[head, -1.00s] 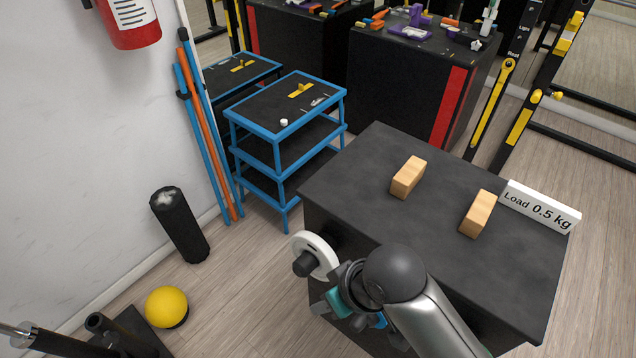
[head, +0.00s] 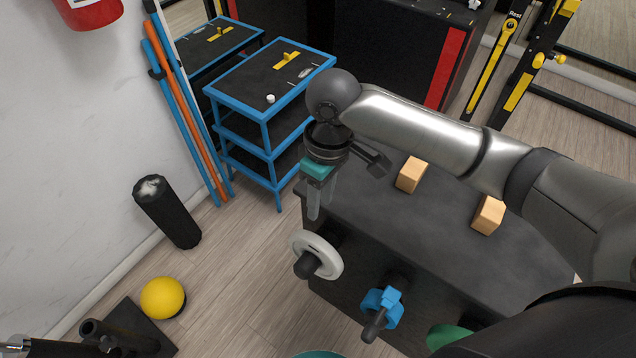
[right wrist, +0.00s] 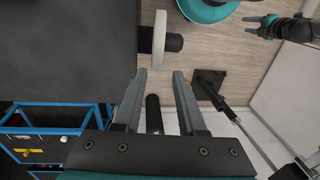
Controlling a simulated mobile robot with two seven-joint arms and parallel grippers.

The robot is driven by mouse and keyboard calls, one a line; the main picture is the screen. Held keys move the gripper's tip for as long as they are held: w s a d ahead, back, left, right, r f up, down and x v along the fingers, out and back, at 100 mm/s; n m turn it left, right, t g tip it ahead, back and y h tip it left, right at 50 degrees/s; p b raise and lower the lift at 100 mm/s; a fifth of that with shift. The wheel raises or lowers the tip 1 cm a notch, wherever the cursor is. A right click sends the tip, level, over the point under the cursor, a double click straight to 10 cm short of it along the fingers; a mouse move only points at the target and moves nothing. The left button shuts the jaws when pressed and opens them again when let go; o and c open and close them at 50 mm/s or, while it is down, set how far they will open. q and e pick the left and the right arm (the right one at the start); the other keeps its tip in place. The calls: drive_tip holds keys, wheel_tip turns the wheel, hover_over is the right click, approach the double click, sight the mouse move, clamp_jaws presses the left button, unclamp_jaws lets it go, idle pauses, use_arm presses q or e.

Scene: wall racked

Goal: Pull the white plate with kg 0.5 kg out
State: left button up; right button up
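The white plate (head: 331,268) is a ring on a black peg on the front side of the black box (head: 420,222). My right gripper (head: 314,212) is above the plate at the box's left corner, fingers pointing down. In the right wrist view the gripper (right wrist: 159,74) is open with nothing between its fingers; the white plate (right wrist: 160,38) lies beyond the fingertips, apart from them. My left gripper (right wrist: 258,26) shows small at the top right of the right wrist view, its fingers seemingly spread. The load sign is hidden in the head view.
A blue plate (head: 382,308) and a green plate (head: 447,336) are farther right on the box's front. Two wooden blocks (head: 411,174) stand on top. A blue-framed shelf (head: 270,90), a black roller (head: 168,212) and a yellow ball (head: 163,298) are left. Floor before the plate is clear.

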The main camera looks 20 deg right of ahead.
sight(317, 241)
drive_tip(key=f+b, duration=0.1)
drive_tip(key=f, duration=0.4)
drive_tip(key=f+b, duration=0.2)
drive_tip(key=f, duration=0.3)
drive_tip(key=a+f+b, duration=0.1)
drive_tip(key=f, duration=0.4)
drive_tip(key=shift+s+b, duration=0.35)
drive_tip(key=shift+s, duration=0.05)
clamp_jaws()
drive_tip(key=shift+r, duration=0.1)
idle(0.6)
idle(0.4)
idle(1.5)
